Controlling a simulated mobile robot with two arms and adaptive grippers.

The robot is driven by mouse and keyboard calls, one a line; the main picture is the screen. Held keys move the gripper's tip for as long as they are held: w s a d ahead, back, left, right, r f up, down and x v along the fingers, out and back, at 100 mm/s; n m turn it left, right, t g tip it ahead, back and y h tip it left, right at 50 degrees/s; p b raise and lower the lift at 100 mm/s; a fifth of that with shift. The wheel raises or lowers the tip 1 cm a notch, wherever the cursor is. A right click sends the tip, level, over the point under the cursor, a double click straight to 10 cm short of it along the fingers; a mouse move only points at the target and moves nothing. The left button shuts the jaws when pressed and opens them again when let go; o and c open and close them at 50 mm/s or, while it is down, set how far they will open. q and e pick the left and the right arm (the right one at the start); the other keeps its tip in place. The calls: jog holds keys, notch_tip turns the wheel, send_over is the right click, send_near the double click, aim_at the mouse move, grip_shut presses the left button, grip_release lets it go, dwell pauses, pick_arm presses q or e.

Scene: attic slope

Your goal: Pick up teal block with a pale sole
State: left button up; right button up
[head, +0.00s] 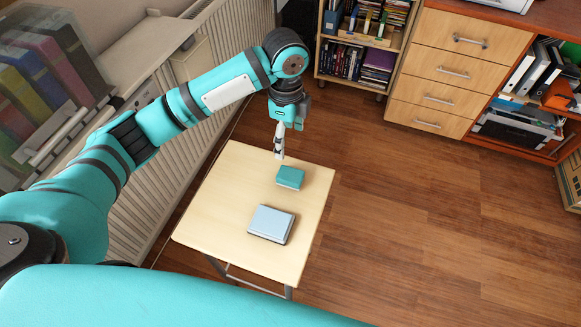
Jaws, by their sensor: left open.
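The teal block (290,177) lies on the far half of a small light wooden table (213,215). A paler strip shows along its lower edge. My left gripper (279,154) points down just behind and a little left of the block, at the table's far side. It is open and holds nothing that I can see; whether it touches the block I cannot tell. My right gripper does not show.
A pale blue block (271,223) with a dark lower edge lies nearer on the same table. A radiator (150,165) runs along the left. A bookshelf (362,60) and a drawer unit (452,70) stand behind. The wooden floor (430,220) on the right is clear.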

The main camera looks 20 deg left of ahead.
pick_arm(q)
send_near(288, 174)
jog(key=shift+s+f, duration=0.15)
jog(key=shift+s, duration=0.15)
notch_tip(288, 174, down, 3)
jog(key=shift+w+f, duration=0.1)
jog(key=shift+f, duration=0.95)
jog(key=f, duration=0.4)
jog(key=shift+w+f, duration=0.25)
jog(key=shift+f, duration=0.25)
jog(key=c, duration=1.2)
jog(key=shift+c, duration=0.2)
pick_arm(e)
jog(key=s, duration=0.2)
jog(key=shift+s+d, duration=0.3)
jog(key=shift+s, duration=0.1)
